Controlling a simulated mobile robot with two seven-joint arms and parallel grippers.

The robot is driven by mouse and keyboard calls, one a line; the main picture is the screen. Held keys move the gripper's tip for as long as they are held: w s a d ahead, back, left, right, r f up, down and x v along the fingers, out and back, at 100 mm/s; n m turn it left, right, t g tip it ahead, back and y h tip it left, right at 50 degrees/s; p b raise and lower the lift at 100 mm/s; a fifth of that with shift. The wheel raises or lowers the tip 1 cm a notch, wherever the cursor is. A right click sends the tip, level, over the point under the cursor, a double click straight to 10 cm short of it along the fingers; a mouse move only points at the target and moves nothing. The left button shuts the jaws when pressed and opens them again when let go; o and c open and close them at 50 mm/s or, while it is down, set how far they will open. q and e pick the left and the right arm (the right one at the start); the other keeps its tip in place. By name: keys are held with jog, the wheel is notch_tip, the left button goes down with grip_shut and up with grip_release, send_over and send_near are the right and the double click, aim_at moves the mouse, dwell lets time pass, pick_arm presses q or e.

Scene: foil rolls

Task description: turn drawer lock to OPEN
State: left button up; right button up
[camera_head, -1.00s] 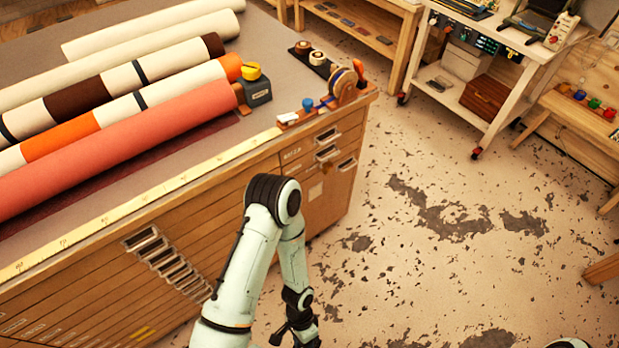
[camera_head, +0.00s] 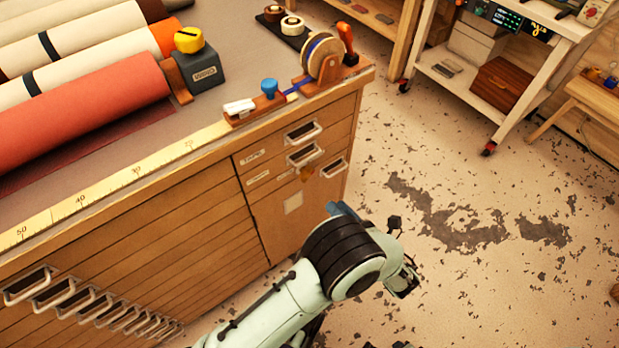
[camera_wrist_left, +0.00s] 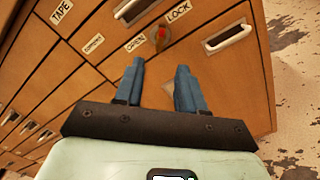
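The drawer lock (camera_wrist_left: 160,39) is a small brass knob with a red mark on the wooden cabinet front, between the OPEN label (camera_wrist_left: 135,43) and the LOCK label (camera_wrist_left: 178,11). I cannot tell which label it points to. In the head view the lock (camera_head: 306,173) sits below the small drawer handles at the cabinet's right end. My left gripper (camera_wrist_left: 159,80) is open and empty, its two blue fingers apart, facing the cabinet front below the lock in the wrist view. In the head view only a bit of its blue fingers (camera_head: 341,208) shows past my wrist. My right gripper is out of view.
Drawer handles (camera_wrist_left: 136,10) (camera_wrist_left: 228,38) flank the lock. On the cabinet top (camera_head: 205,119) are fabric rolls, a tape dispenser (camera_head: 322,62) and a grey block with a yellow knob (camera_head: 189,40). Floor to the right is clear up to a white cart (camera_head: 470,85).

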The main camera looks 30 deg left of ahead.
aim_at(309, 177)
pick_arm(q)
jog(key=b+x, duration=0.2)
jog(key=x, duration=1)
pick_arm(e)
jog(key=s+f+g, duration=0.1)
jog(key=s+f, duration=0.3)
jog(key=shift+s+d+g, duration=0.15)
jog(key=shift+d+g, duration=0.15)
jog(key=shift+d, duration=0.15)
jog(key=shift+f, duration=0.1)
pick_arm(q)
grip_shut()
